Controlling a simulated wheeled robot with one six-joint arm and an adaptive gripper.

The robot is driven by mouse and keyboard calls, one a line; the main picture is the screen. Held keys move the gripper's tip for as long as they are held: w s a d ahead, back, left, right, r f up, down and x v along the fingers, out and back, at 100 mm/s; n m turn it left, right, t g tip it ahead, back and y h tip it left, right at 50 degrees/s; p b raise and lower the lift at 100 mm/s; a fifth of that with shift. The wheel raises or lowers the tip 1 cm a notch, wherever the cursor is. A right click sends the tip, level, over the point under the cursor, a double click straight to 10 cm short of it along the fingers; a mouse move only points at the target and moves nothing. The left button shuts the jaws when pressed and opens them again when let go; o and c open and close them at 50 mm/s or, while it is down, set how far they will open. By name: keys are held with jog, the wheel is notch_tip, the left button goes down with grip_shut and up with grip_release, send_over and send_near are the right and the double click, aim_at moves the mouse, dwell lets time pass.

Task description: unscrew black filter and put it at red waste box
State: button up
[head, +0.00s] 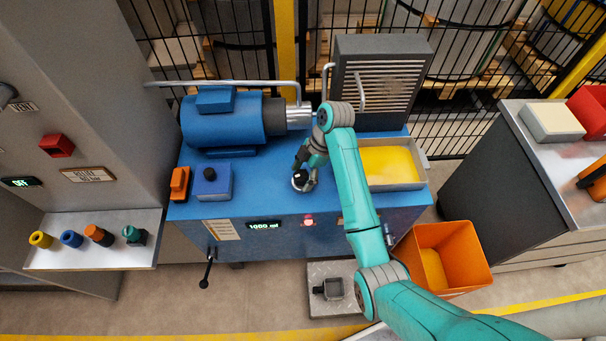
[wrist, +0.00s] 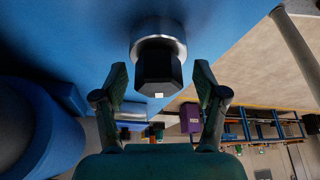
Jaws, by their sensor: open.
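The black filter (wrist: 159,70) sits on a silver collar (wrist: 158,28) on the blue machine top. In the head view the filter (head: 300,176) is small and partly covered by my gripper (head: 304,167). My gripper is open, with one finger on each side of the filter in the wrist view (wrist: 160,80). Gaps show between both fingers and the filter. A red box (head: 590,108) stands on the bench at the far right, cut off by the picture edge; I cannot tell whether it is the waste box.
The blue machine (head: 260,190) carries a motor (head: 222,118), a grey vented housing (head: 378,85) and a tray of yellow liquid (head: 390,165). An orange bin (head: 440,255) stands on the floor at right. A shelf with several coloured knobs (head: 95,252) is at left.

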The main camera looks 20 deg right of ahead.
jog(key=m+t, duration=0.1)
jog(key=m, duration=0.1)
jog(key=m+t, duration=0.1)
jog(key=m, duration=0.2)
jog(key=shift+s+a+m, duration=0.1)
jog(key=shift+a+m, duration=0.05)
jog(key=shift+m, duration=0.15)
jog(key=m+h, duration=0.1)
jog(key=m, duration=0.1)
jog(key=m+t, duration=0.1)
jog(key=m, duration=0.2)
jog(key=shift+t+h, duration=0.3)
jog(key=shift+h, duration=0.1)
jog(key=m+h, duration=0.1)
jog(key=m, duration=0.2)
jog(key=m+t+h, duration=0.1)
jog(key=m, duration=0.1)
jog(key=shift+a+m, duration=0.15)
jog(key=shift+m, duration=0.25)
jog(key=m+h, duration=0.2)
jog(key=m, duration=0.3)
jog(key=shift+m, duration=0.3)
grip_shut()
